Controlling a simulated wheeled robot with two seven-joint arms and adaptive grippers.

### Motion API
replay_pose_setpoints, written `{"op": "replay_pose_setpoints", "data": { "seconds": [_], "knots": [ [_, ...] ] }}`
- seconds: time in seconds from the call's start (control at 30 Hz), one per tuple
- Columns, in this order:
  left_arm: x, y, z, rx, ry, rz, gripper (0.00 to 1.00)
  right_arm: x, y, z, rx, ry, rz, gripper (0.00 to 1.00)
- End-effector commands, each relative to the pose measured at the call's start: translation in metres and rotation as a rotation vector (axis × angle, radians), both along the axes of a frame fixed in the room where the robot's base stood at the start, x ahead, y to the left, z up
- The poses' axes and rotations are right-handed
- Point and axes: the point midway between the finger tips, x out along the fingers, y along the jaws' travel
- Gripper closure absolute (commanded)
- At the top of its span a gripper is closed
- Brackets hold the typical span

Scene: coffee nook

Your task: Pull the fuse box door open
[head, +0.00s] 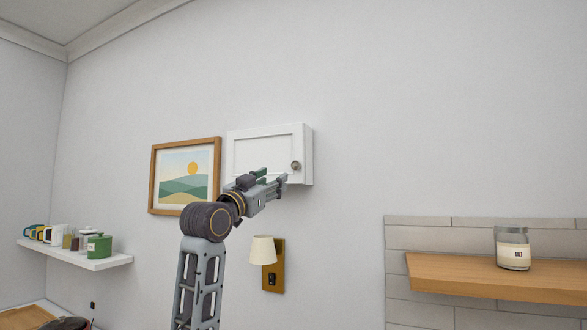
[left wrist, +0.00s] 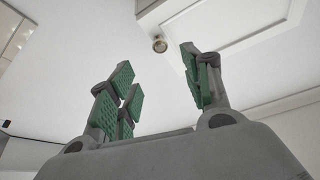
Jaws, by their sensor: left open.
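The fuse box (head: 308,155) is a white wall cabinet whose framed door (head: 262,149) looks shut. A round metal knob (head: 296,166) sits near the door's lower right corner. My left gripper (head: 273,177) is in front of the lower part of the door, just left of and below the knob, and hides part of the lower edge. In the left wrist view its green-padded fingers (left wrist: 158,88) are spread with nothing between them. The knob (left wrist: 160,45) shows beyond the fingertips, apart from them, at the door's corner (left wrist: 215,22). My right gripper is not in view.
A framed landscape picture (head: 186,176) hangs just left of the fuse box. A wall lamp (head: 263,250) is below it. A mug shelf (head: 105,262) is at left, and a wooden shelf (head: 470,278) with a jar (head: 513,250) at right. The wall right of the box is clear.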

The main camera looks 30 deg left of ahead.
Motion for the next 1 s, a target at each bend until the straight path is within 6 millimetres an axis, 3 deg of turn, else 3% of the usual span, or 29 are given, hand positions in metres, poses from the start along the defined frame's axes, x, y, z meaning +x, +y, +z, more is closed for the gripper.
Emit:
{"op": "replay_pose_setpoints", "data": {
  "seconds": [0.27, 1.0],
  "knots": [
    [0.016, -0.001, 0.008, -0.002, 0.0, -0.001, 0.51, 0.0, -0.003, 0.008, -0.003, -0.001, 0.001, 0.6],
    [0.09, -0.005, 0.038, -0.002, 0.0, -0.001, 0.51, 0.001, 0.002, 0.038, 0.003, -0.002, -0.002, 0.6]
  ]
}}
